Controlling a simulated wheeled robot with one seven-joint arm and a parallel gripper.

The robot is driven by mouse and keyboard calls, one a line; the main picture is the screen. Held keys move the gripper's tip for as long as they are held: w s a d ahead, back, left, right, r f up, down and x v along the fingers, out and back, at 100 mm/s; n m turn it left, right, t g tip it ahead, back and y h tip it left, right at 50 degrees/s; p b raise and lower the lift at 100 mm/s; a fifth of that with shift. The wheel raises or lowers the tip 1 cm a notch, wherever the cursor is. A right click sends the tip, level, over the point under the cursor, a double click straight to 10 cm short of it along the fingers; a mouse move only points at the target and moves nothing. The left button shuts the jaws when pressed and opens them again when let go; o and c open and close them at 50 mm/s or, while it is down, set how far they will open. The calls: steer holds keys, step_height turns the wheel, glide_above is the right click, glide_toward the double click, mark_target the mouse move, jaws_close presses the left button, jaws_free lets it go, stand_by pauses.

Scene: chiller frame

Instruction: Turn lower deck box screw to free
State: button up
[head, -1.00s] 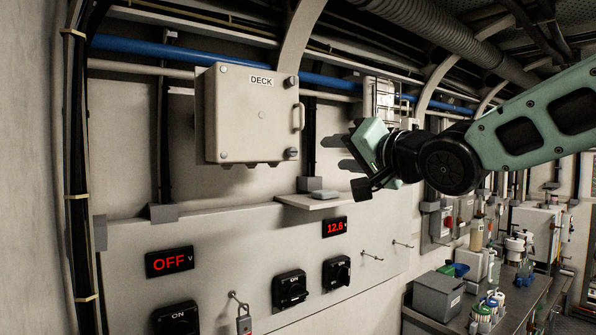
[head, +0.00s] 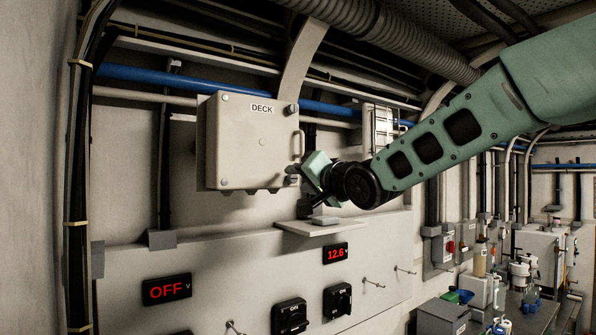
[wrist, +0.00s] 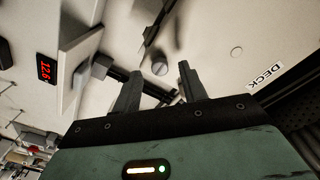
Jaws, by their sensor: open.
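The deck box (head: 240,140) is a pale wall box labelled DECK. Its lower screw (head: 293,180) is a grey round head at the door's lower right corner, partly beside my gripper in the head view. In the wrist view the lower screw (wrist: 160,68) appears between my two open fingertips, with the fingers apart from it. My gripper (head: 304,187) is open and empty, close to the right of that corner. Its fingers are dark and largely hidden in the head view. The upper screw (head: 292,108) is at the upper right corner.
A door handle (head: 299,145) stands out between the two screws. A small shelf (head: 310,229) with a grey item on it juts out just below my gripper. A wire-guarded fitting (head: 383,125) is behind my arm. Red displays and black switches are lower on the panel.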

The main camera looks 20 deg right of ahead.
steer(key=shift+x, duration=0.85)
steer(key=shift+c, duration=0.2)
jaws_close()
